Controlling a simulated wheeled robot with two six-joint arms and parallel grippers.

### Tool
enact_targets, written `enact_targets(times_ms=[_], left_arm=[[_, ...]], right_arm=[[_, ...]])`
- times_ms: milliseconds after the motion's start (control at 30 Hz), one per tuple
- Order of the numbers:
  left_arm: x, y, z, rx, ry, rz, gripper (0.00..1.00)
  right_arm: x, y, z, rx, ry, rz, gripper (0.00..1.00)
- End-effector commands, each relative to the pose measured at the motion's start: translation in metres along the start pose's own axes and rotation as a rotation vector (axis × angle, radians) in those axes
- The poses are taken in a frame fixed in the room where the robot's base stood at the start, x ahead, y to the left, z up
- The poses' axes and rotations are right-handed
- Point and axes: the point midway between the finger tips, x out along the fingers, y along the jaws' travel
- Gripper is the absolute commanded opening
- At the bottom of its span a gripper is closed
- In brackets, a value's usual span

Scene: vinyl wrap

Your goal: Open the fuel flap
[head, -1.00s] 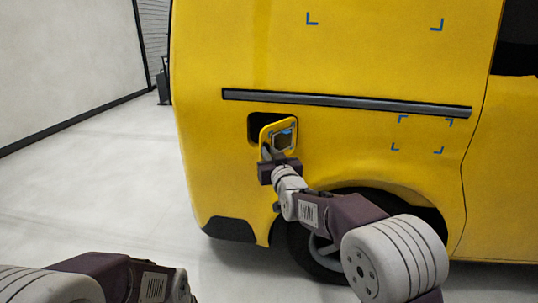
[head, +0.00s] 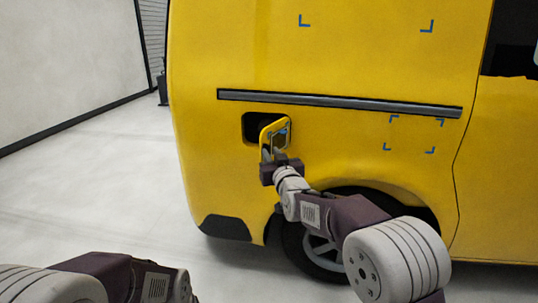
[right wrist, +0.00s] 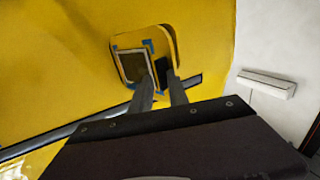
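The fuel flap (head: 273,134) is a small yellow panel with blue corner marks, on the side of a yellow van. It stands partly open, angled out from the dark fuel recess (head: 253,127). In the right wrist view the flap (right wrist: 128,68) is left of the dark opening (right wrist: 164,72). My right gripper (head: 267,154) is at the flap's lower left edge. Its two fingers (right wrist: 159,83) are apart, one over the flap's face and one on the opening side; contact is unclear. My left arm shows at the bottom left, but its gripper is out of view.
A grey rail (head: 340,103) runs along the van above the recess. The rear wheel (head: 318,252) is below my right arm. Blue corner marks are on the body panel. Clear pale floor (head: 100,190) lies to the left, before a white wall (head: 65,60).

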Motion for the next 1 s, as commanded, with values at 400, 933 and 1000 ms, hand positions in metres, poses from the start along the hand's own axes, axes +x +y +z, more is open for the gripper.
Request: enact_targets(times_ms=[400,933,1000], left_arm=[[-0.001,0.0,0.0,0.0,0.0,0.0,0.39],[-0.003,0.0,0.0,0.0,0.0,0.0,0.39],[-0.005,0.0,-0.001,0.0,0.0,0.0,0.39]], right_arm=[[0.001,0.014,-0.012,0.012,0.029,0.027,0.29],[-0.014,0.013,-0.012,0.012,0.026,0.026,0.29],[-0.026,0.011,-0.011,0.01,0.025,0.025,0.29]])
